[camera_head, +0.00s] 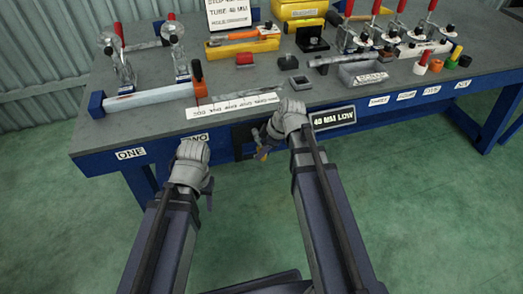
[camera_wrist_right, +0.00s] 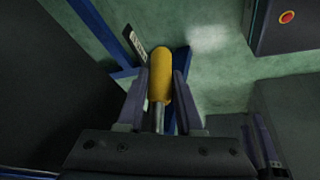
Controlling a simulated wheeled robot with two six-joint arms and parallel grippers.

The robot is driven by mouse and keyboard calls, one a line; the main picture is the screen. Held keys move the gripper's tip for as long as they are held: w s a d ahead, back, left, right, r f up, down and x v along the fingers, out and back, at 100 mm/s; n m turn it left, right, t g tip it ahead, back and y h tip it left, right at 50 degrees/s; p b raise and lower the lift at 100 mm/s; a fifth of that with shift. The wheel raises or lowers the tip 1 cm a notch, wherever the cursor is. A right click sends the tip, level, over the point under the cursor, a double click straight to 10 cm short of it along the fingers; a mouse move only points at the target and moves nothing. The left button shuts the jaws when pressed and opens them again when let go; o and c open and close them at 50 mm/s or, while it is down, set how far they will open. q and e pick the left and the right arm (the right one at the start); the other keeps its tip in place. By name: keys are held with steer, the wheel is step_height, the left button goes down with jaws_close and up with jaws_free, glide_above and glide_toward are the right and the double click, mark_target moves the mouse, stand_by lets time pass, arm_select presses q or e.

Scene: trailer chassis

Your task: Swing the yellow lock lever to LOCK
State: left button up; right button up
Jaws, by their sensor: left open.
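The yellow lock lever (camera_wrist_right: 160,72) has a thick yellow grip on a metal stem in the right wrist view. My right gripper (camera_wrist_right: 159,100) has one finger close along each side of the lever and appears shut on it. In the head view, a little of the yellow lever (camera_head: 262,154) shows below my right gripper (camera_head: 263,138), at the bench's front edge; the rest is hidden. My left gripper (camera_head: 207,192) is open and empty, in front of the bench and apart from it. No LOCK marking is readable.
The grey bench top (camera_head: 150,120) carries a white beam with clamps (camera_head: 150,97), a labelled strip (camera_head: 232,105), a grey tray (camera_head: 362,74) and several red-handled clamps. A "40 MM LOW" plate (camera_head: 333,118) is on the front edge. The green floor (camera_head: 420,220) in front is clear.

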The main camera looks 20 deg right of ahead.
jaws_close()
stand_by(0.9)
